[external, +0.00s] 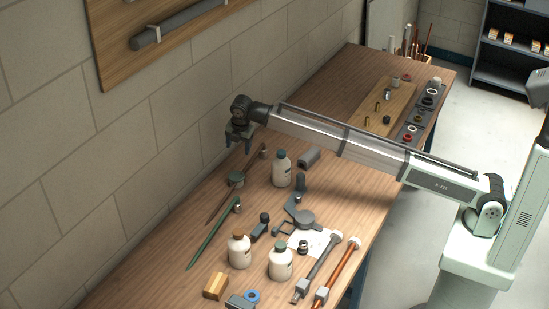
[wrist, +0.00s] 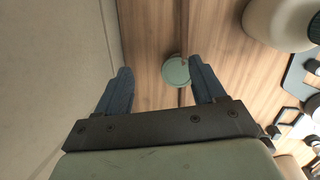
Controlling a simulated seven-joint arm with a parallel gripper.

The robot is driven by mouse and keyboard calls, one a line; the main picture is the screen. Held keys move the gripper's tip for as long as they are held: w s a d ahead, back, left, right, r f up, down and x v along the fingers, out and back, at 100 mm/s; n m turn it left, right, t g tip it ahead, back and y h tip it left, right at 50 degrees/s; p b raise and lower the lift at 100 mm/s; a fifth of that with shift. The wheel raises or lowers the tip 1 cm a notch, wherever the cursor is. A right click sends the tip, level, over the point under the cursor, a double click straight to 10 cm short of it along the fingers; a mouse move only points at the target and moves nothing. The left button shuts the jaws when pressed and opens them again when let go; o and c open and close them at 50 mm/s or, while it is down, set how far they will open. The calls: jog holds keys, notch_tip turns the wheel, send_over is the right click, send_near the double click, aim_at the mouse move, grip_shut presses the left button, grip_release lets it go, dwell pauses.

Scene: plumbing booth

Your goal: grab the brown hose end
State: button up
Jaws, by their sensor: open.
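A thin brown length (external: 218,207) lies on the bench near the wall in the external view. At its far end is a round grey-green piece (external: 237,179); I cannot tell for sure that this is the brown hose end. A similar round green piece shows in the wrist view (wrist: 176,70), ahead of and between my fingers, nearer the right one. My gripper (external: 238,143) is open and empty, pointing down above the bench near the wall. Its two dark fingers (wrist: 160,88) stand apart and touch nothing.
White bottles (external: 281,168) stand right of the brown length, one large in the wrist view (wrist: 283,22). A green rod (external: 212,236) lies nearby. A copper-coloured pipe (external: 338,270) lies at the front. The block wall (wrist: 60,70) is close on the left.

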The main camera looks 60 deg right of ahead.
jog(key=r+g+y, duration=0.1)
jog(key=g, duration=0.1)
send_over(263, 149)
jog(key=shift+n, duration=0.3)
notch_tip(263, 149, down, 8)
jog(key=shift+w+d+f, duration=0.1)
jog(key=shift+w+f, duration=0.05)
jog(key=shift+f, duration=0.05)
jog(key=shift+w+d+f, duration=0.1)
jog(key=shift+d+f, duration=0.1)
jog(key=shift+f, duration=1.1)
jog(key=shift+w+d+f, duration=0.1)
jog(key=shift+d+f, duration=0.1)
jog(key=shift+f, duration=1.1)
jog(key=shift+c, duration=0.5)
jog(key=c, duration=1)
jog(key=shift+r, duration=0.15)
